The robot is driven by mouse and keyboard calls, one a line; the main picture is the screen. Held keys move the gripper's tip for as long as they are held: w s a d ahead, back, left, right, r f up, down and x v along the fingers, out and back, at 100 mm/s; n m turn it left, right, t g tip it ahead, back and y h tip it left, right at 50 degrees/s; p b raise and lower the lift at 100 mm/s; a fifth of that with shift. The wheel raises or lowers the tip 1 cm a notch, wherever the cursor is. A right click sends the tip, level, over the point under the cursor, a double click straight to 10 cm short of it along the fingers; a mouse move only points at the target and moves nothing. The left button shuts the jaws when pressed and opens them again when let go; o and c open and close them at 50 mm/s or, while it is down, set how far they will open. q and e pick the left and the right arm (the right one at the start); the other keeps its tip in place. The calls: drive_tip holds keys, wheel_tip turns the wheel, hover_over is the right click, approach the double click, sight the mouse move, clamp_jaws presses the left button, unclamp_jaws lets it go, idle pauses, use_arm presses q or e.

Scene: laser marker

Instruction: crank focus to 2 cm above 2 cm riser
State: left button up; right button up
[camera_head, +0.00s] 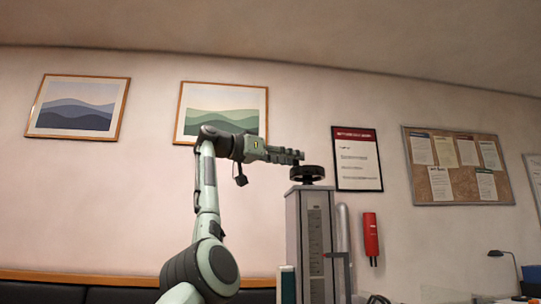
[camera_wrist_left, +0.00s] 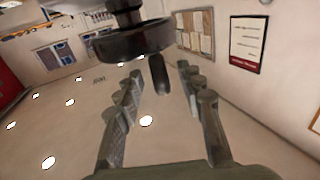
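The black handwheel (camera_head: 307,174) sits on top of the grey column (camera_head: 293,240). The column's front carries a scale (camera_head: 318,240) with a red pointer (camera_head: 335,255); its reading is too small to tell. My left gripper (camera_head: 295,157) reaches in from the left, just above the wheel. In the left wrist view, which is upside down, the wheel (camera_wrist_left: 135,41) shows with its dark crank handle (camera_wrist_left: 159,76). The handle stands between my two parted fingertips, with a gap on both sides. My right gripper is not in view.
A red extinguisher-like object (camera_head: 370,238) hangs on the wall right of the column. A pale vertical cylinder (camera_head: 343,240) stands close beside the column. A desk lamp (camera_head: 505,258) is at the lower right.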

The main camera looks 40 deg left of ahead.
use_arm(q)
drive_tip(key=v, duration=1)
